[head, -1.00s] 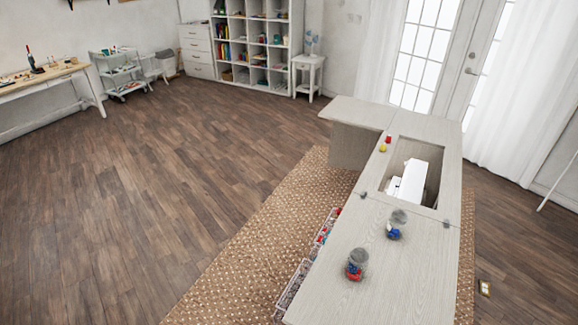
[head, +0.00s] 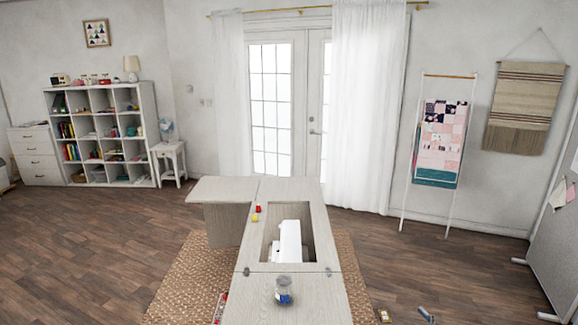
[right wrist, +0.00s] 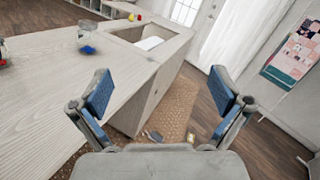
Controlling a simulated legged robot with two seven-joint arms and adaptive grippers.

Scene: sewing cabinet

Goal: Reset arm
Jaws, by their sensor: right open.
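My right gripper (right wrist: 163,95) is open and empty in the right wrist view, its blue pads wide apart. It is above and beside the right side of the pale sewing cabinet (right wrist: 75,75). The cabinet also shows in the head view (head: 250,300), with a white sewing machine (head: 288,243) in its recess. A clear jar with blue contents (head: 284,290) stands on the top in front of the recess. A red spool (head: 258,208) and a yellow spool (head: 255,217) sit left of the recess.
A woven rug (head: 180,285) lies under the cabinet. Small items (head: 384,315) lie on the floor to its right. A white cube shelf (head: 103,135), a side table (head: 169,163) and a quilt ladder (head: 440,150) stand along the walls. The wooden floor left of the rug is clear.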

